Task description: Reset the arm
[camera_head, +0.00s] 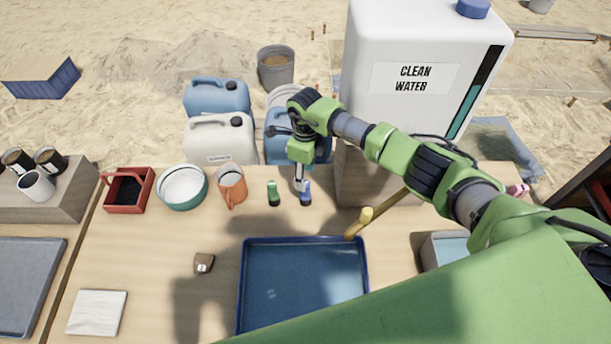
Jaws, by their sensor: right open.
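My right arm reaches in from the right across the table. Its gripper (300,184) points down at the back of the table, close beside a small blue bottle (307,195). The gripper is open; its fingers are small and partly merge with the bottle, so I cannot tell whether they touch it. A small green bottle (273,194) stands just to the left. My left gripper does not show.
A blue tray (243,290) lies in front. An orange jug (231,184), a bowl (182,187) and a red caddy (127,190) stand to the left. The large water tank (415,50) rises behind my arm. A wooden handle (366,216) lies right of the bottles. The table's left-middle is mostly clear.

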